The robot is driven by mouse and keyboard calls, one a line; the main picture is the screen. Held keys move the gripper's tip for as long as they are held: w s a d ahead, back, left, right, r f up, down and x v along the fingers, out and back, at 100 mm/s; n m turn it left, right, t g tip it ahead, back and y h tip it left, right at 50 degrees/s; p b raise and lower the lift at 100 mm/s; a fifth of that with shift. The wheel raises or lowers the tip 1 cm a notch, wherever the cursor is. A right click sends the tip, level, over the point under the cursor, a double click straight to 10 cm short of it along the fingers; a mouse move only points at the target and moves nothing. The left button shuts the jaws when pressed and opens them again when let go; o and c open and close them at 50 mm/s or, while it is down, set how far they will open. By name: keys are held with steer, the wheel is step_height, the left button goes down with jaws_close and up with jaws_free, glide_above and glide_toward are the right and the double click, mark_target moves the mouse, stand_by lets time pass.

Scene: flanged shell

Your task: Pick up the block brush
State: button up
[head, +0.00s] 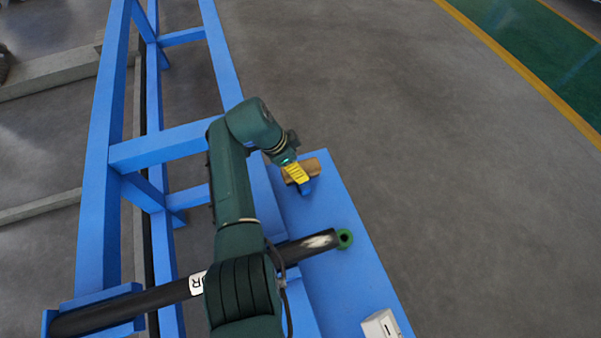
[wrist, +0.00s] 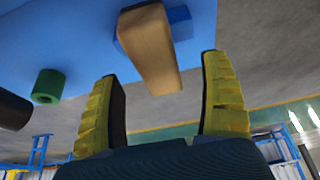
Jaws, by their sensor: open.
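The block brush is a light brown wooden block (wrist: 148,45) with a blue part (wrist: 180,22) beside and behind it in the wrist view. In the head view its brown body (head: 314,167) shows near the far end of the blue table (head: 345,255), partly hidden by my gripper. My gripper (head: 301,180) has yellow fingers, which also show in the wrist view (wrist: 162,72). The fingers are spread wide apart with nothing held. The block's near end reaches toward the gap between the fingertips.
A white box (head: 381,324) sits at the table's near edge. Blue rails (head: 165,145) stand at left. Open grey floor lies to the right.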

steer(key=b+x, duration=0.1)
steer(key=x, duration=0.2)
steer(key=shift+s+d+f, duration=0.1)
steer(key=shift+s, duration=0.1)
steer(key=shift+f+b, duration=0.1)
steer(key=shift+b, duration=0.2)
steer(key=c, duration=1.4)
